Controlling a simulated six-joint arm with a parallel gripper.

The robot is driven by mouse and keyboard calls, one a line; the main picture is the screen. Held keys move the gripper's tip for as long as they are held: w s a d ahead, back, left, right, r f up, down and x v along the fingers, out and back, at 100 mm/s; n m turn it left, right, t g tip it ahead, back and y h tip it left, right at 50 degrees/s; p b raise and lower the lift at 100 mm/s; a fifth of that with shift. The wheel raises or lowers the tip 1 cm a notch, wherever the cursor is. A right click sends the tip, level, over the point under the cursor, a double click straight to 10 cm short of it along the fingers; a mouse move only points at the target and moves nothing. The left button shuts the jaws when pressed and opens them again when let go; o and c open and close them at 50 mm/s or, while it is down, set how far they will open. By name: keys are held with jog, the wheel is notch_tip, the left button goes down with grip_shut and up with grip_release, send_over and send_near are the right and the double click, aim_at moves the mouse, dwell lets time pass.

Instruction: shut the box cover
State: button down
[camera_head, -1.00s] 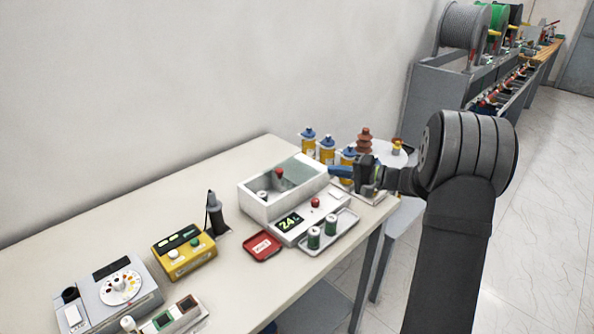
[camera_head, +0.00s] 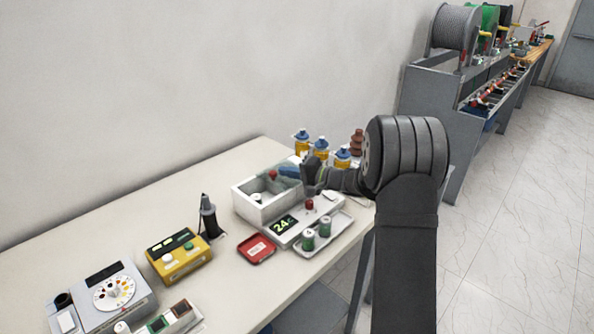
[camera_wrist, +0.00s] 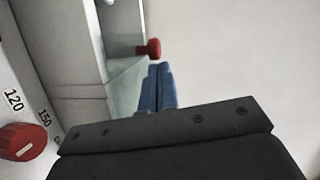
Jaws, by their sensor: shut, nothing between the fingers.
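A white box (camera_head: 262,214) with a lit display stands near the table's right end. Its greenish see-through cover (camera_wrist: 127,82) lies over the right part of the opening; the left part is uncovered. A red knob (camera_head: 272,174) stands at the cover's left side and also shows in the wrist view (camera_wrist: 154,48). My gripper (camera_head: 287,170) is shut and empty, its blue fingertips (camera_wrist: 158,72) just right of the knob in the head view. I cannot tell whether they touch it.
A second red knob (camera_head: 309,205) rises from the box's front, beside a tray (camera_head: 327,238) with green-sided cylinders (camera_head: 308,240). Blue-capped bottles (camera_head: 302,142) stand close behind. A red dish (camera_head: 257,250) and yellow device (camera_head: 179,257) sit to the left.

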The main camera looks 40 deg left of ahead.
jog(key=shift+s, duration=0.1)
jog(key=s, duration=0.9)
jog(key=shift+s, duration=0.4)
jog(key=w+a+v, duration=0.1)
jog(key=w+v, duration=0.2)
jog(key=v, duration=1)
jog(key=shift+a+r, duration=0.1)
